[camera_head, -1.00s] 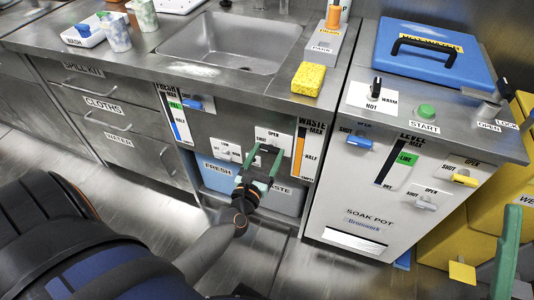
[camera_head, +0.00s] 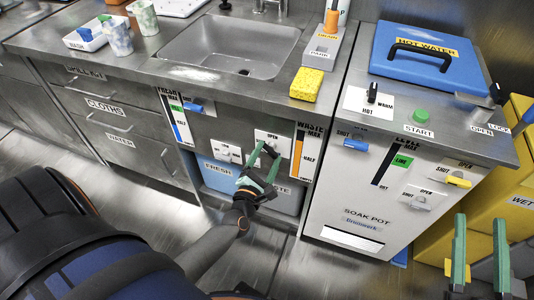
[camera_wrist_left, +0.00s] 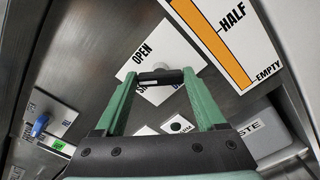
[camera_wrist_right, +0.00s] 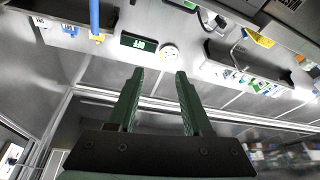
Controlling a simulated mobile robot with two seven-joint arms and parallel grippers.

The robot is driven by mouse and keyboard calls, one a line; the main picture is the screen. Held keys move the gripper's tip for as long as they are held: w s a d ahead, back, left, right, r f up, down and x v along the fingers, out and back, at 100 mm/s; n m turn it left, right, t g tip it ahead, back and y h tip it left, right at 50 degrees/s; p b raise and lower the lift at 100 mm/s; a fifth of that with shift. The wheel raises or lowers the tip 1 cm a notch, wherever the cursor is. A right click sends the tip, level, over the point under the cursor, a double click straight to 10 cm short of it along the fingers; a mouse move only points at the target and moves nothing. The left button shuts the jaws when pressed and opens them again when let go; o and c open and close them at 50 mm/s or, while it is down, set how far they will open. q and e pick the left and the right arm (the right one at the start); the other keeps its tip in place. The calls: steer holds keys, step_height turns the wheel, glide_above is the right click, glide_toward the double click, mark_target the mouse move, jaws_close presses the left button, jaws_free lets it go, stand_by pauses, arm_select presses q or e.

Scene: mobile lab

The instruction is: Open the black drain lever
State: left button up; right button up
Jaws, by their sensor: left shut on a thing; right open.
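The black drain lever (camera_wrist_left: 160,77) lies between the green fingertips of my left gripper (camera_wrist_left: 162,79) in the left wrist view. Its white plate (camera_wrist_left: 138,68) with OPEN lettering is behind it, partly covered by the fingers. In the head view my left gripper (camera_head: 265,158) reaches the OPEN/SHUT plate (camera_head: 268,137) under the sink, and the lever itself is largely hidden there. The left gripper is shut on the lever. My right gripper (camera_head: 480,222) is open and empty at the right edge of the head view, in front of the yellow bins; its open fingers also show in the right wrist view (camera_wrist_right: 158,80).
The waste gauge (camera_head: 307,157) is right beside the plate. Below are the blue fresh tank (camera_head: 218,178) and the grey waste tank (camera_head: 288,200). The soak pot cabinet (camera_head: 370,215) stands to the right with blue, yellow and white levers. The sink (camera_head: 230,45) is above.

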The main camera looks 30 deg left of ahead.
arm_select(q)
steer(key=m+p, duration=0.1)
steer(key=m, duration=0.2)
steer(key=shift+m, duration=0.4)
steer(key=m+p, duration=0.1)
steer(key=m, duration=0.3)
steer(key=shift+d+f+p, duration=0.1)
steer(key=shift+p, duration=0.2)
steer(key=shift+m, duration=0.5)
arm_select(e)
step_height(320, 180, down, 18)
steer(key=s+m+g+h, duration=0.2)
steer(key=m+g+h, duration=0.1)
steer(key=g, duration=0.4)
steer(key=shift+d+h, duration=0.4)
arm_select(q)
steer(key=o, duration=1.3)
arm_select(e)
steer(key=shift+r, duration=0.1)
arm_select(q)
steer(key=shift+s, duration=0.1)
